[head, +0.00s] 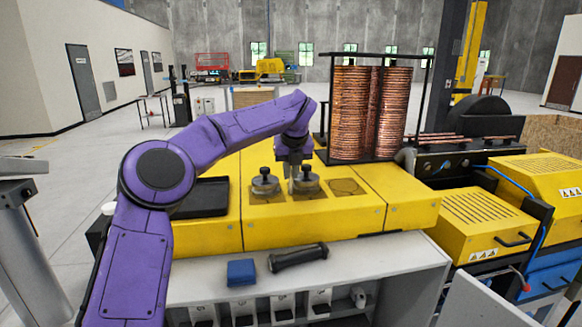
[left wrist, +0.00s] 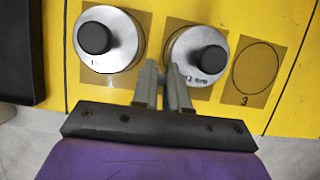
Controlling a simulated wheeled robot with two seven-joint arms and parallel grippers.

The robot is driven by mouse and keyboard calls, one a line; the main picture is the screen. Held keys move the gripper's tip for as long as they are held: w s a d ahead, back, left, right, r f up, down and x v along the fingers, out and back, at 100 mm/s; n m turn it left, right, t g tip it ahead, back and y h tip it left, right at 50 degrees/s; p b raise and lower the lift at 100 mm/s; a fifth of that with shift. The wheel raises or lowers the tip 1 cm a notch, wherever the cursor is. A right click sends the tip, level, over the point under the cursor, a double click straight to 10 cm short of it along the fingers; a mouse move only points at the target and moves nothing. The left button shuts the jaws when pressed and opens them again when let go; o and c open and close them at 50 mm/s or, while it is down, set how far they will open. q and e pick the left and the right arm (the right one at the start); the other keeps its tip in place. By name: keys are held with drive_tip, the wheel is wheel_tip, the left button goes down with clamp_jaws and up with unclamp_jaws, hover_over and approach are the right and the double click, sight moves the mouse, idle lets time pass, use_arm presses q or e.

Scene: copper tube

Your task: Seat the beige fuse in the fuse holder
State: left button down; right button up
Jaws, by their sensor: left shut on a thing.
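I see no beige fuse and no fuse holder that I can make out in either view. My left gripper (head: 293,188) is over the yellow bench top, between two round metal weights with black knobs. In the left wrist view my left gripper (left wrist: 164,68) has its fingertips at the lower left edge of the weight marked 2 (left wrist: 198,62). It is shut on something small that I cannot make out. The weight marked 1 (left wrist: 107,38) stands to the left, apart from the fingers. My right gripper is not in view.
An empty marked circle, 3 (left wrist: 257,68), lies right of the weights. Copper coils (head: 350,112) stand in a black rack behind. A black tray (head: 205,198) is at the left. A blue block (head: 241,272) and a black handle-like bar (head: 298,257) lie on the lower white shelf.

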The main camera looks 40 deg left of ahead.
use_arm(q)
drive_tip(key=shift+d+f+b, duration=0.1)
drive_tip(key=shift+f+b, duration=0.2)
drive_tip(key=c, duration=1.3)
unclamp_jaws()
drive_tip(key=shift+r, duration=0.1)
drive_tip(key=shift+o, duration=0.8)
